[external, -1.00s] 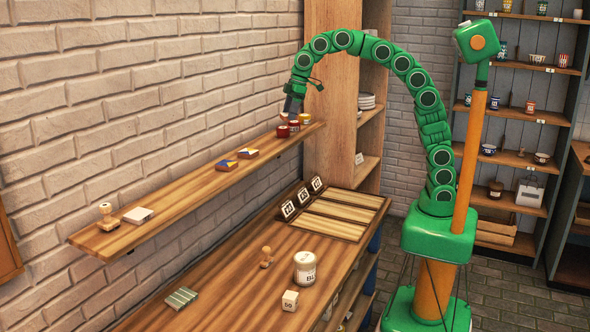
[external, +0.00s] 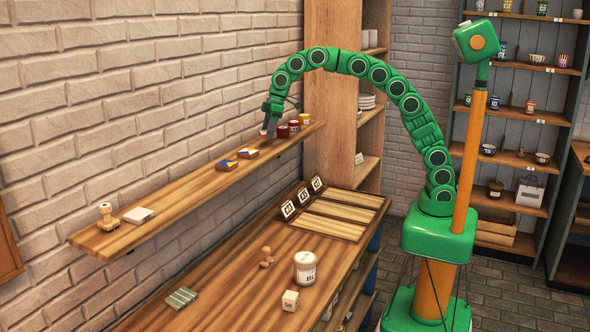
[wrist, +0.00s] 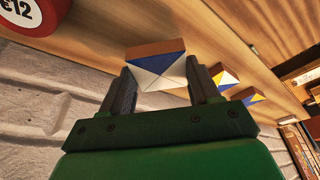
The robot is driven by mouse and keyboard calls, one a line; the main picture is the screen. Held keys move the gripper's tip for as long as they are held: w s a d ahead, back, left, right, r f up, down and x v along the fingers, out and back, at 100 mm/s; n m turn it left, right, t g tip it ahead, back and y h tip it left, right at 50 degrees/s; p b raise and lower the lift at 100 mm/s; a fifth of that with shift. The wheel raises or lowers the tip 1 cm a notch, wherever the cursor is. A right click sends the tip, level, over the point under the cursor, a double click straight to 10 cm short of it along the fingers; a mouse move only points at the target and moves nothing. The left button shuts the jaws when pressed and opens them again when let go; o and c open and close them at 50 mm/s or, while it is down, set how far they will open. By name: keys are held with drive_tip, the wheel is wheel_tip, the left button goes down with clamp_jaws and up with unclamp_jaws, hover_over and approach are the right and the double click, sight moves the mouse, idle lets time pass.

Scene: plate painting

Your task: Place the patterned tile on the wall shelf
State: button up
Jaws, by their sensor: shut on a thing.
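My gripper (external: 268,127) is above the wall shelf (external: 190,190), just left of the small pots. In the wrist view my gripper (wrist: 158,72) has its two fingers on either side of a patterned tile (wrist: 157,70) with blue, white and tan faces, shut on it. In the external view the held tile is small and mostly hidden by the fingers. I cannot tell whether the held tile touches the shelf.
Red pots (external: 283,131) and a yellow one (external: 305,119) stand at the shelf's far end, close to my gripper.

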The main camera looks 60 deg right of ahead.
drive_tip(key=shift+w+a+f, duration=0.1)
drive_tip(key=shift+w+f, duration=0.15)
drive_tip(key=shift+f, duration=1.5)
drive_tip(key=shift+f, duration=0.1)
drive_tip(key=o, duration=1.1)
drive_tip(key=shift+o, duration=0.2)
drive_tip(key=v, duration=1.2)
drive_tip(key=shift+s, duration=0.1)
